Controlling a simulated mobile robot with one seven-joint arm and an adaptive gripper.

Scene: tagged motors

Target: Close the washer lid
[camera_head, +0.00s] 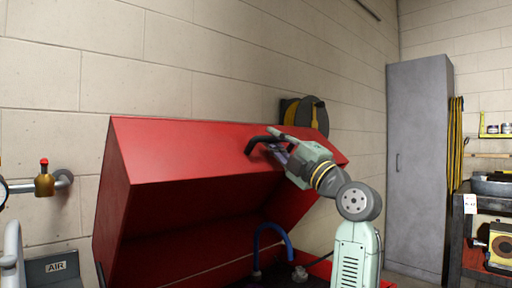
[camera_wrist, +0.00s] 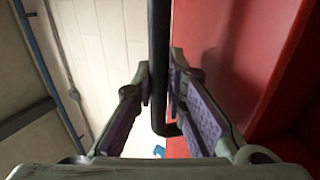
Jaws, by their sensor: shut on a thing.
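The red washer lid (camera_head: 210,155) stands raised and open in the head view, its dark interior facing down toward the basin. A black bar handle (camera_head: 252,146) sticks out from the lid's outer face near its upper right. My gripper (camera_head: 275,150) is at this handle, reaching in from the right. In the wrist view the black handle (camera_wrist: 158,60) runs between my gripper's two purple-padded fingers (camera_wrist: 160,85), which are shut on it. The red lid face (camera_wrist: 235,50) fills the right side there. The handle's far end is out of the wrist view.
A blue curved hose (camera_head: 272,232) rises from the basin below the lid. A hose reel (camera_head: 304,113) hangs on the wall behind. A grey cabinet (camera_head: 420,165) and a loaded workbench (camera_head: 468,235) stand at the right. A brass valve (camera_head: 44,182) is at the left.

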